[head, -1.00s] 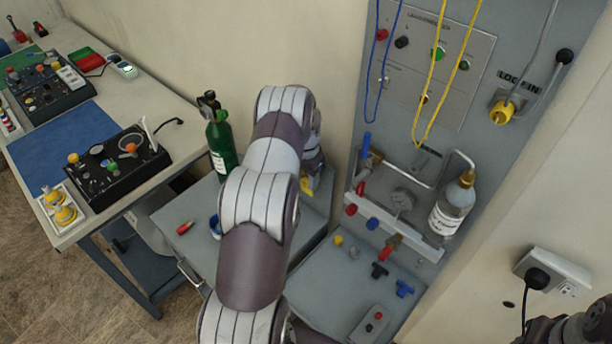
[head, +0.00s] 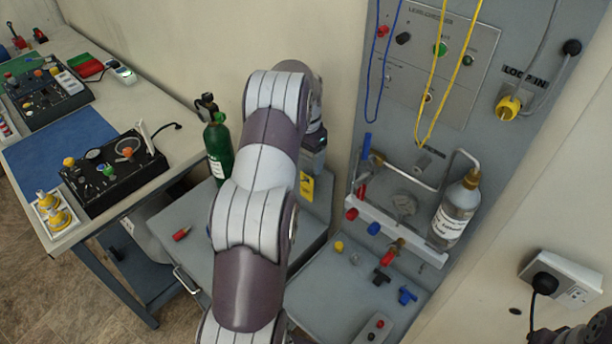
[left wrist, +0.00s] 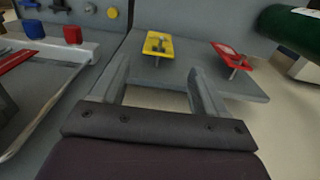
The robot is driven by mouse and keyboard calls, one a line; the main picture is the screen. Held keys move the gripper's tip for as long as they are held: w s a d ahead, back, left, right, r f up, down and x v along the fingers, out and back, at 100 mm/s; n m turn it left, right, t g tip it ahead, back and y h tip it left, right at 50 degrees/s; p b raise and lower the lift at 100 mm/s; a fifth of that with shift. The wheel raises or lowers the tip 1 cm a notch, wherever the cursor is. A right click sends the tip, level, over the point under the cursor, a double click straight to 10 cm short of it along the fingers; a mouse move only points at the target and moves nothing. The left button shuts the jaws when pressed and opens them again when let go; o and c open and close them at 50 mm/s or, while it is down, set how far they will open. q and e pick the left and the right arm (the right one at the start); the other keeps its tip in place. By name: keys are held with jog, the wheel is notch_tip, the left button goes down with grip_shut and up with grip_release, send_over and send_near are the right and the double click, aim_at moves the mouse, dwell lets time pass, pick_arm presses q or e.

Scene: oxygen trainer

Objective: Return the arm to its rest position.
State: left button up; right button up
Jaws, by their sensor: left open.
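My left arm (head: 265,190) reaches up the middle of the head view, over a grey bench top. Its gripper (head: 314,162) is partly hidden behind the wrist. In the left wrist view the two fingers of this gripper (left wrist: 158,72) are apart, with nothing between them.
A green cylinder (head: 218,150) stands left of my arm. The grey panel (head: 345,215) with pipework and a bottle (head: 456,210) stands to the right. A table with a black control box (head: 115,175) is at left.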

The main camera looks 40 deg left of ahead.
pick_arm(q)
notch_tip(320, 180, up, 4)
jog(key=shift+f+p, duration=0.15)
jog(key=shift+p, duration=0.75)
pick_arm(e)
notch_tip(320, 180, up, 3)
jog(key=shift+r, duration=0.1)
